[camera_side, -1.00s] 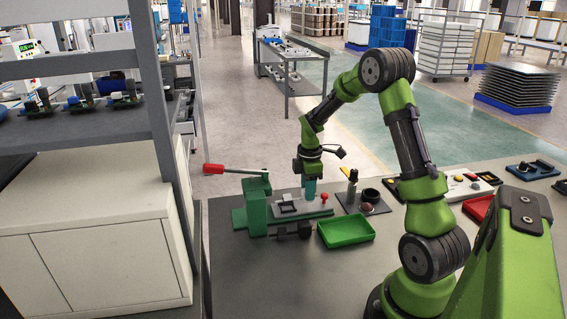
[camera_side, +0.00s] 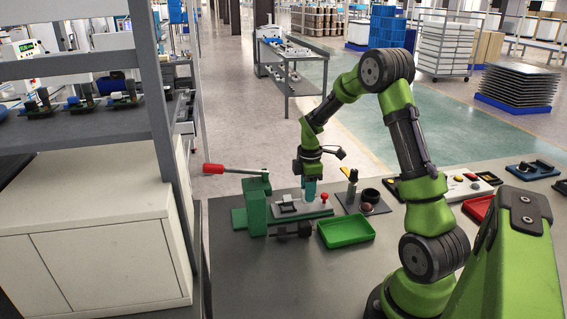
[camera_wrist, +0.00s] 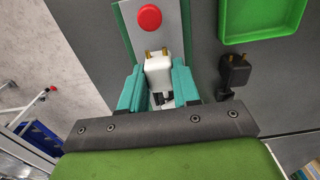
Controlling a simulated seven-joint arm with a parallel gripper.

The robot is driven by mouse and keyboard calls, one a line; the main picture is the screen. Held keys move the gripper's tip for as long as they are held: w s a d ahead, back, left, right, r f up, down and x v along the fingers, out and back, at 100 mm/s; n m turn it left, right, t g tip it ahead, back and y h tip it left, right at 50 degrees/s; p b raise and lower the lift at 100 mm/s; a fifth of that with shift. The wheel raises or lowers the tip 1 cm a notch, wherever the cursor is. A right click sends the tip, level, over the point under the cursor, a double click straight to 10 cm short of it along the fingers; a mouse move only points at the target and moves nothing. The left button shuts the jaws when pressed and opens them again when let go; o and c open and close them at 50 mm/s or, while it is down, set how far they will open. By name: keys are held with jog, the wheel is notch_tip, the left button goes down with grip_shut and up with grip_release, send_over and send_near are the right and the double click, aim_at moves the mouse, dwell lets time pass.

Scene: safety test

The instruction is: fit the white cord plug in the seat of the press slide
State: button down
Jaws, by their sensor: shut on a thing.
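My gripper (camera_wrist: 157,88) has teal fingers shut on the white cord plug (camera_wrist: 158,70); its two brass prongs point away from the palm in the wrist view. In the side view my gripper (camera_side: 310,200) points down over the pale slide plate (camera_side: 303,210), between the dark seat (camera_side: 286,205) and the red knob (camera_side: 324,196). The plug is hidden by the fingers there. The wrist view shows the red knob (camera_wrist: 149,18) beyond the plug, but not the seat. I cannot tell whether the plug touches the plate.
The green press (camera_side: 256,205) with a red-handled lever (camera_side: 214,169) stands left of the slide. A black plug (camera_wrist: 236,71) lies beside the slide, near an empty green tray (camera_side: 346,231). A dark board with small parts (camera_side: 364,203) is to the right.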

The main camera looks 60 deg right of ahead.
jog(key=shift+f, duration=0.7)
jog(key=shift+c, duration=1.7)
grip_release()
jog(key=shift+r, duration=3.55)
